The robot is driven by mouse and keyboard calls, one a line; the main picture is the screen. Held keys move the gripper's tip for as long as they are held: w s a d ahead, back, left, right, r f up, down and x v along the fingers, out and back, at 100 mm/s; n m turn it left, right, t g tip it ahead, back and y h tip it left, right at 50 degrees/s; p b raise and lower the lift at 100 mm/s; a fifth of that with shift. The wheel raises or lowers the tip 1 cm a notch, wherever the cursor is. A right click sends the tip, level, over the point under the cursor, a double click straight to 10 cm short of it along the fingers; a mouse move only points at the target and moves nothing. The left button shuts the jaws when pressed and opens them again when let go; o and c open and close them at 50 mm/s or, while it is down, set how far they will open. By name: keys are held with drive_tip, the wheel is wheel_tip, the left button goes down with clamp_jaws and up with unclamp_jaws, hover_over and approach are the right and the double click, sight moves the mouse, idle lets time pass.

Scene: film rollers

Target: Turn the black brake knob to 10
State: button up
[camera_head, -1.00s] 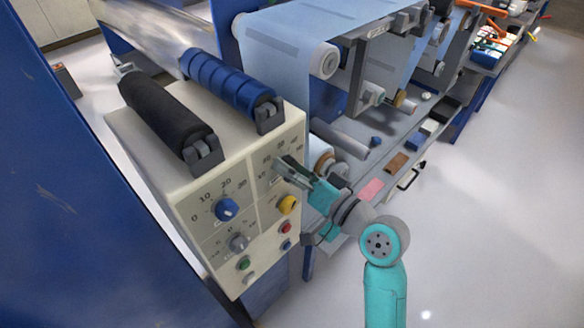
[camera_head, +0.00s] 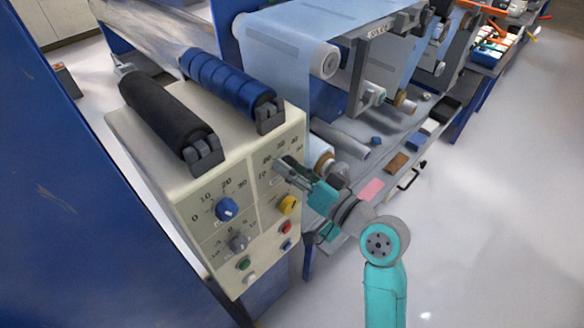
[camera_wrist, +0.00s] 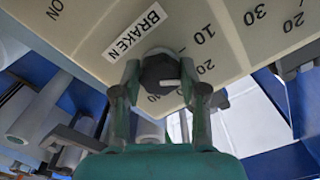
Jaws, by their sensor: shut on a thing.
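The black brake knob (camera_wrist: 159,70) sits on the cream panel under a label reading BRAKEN (camera_wrist: 135,33). The 10 (camera_wrist: 205,35) is printed above the 20 (camera_wrist: 205,67). My gripper (camera_wrist: 163,92) has one finger on each side of the knob and is shut on it. In the head view my gripper (camera_head: 284,166) reaches the panel's upper right dial and hides most of the knob.
The control box (camera_head: 160,165) also carries a blue knob (camera_head: 227,209), a grey knob (camera_head: 239,242), a yellow knob (camera_head: 288,204), and red (camera_head: 285,228) and green (camera_head: 243,264) buttons. A black roller (camera_head: 165,115) and a blue roller (camera_head: 228,85) lie on top. Floor at right is clear.

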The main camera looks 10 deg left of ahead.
drive_tip(key=shift+n, duration=3.6)
drive_tip(key=o, duration=1.1)
drive_tip(key=shift+d, duration=0.1)
drive_tip(key=shift+o, duration=0.2)
drive_tip(key=v, duration=1.2)
drive_tip(key=shift+f, duration=0.1)
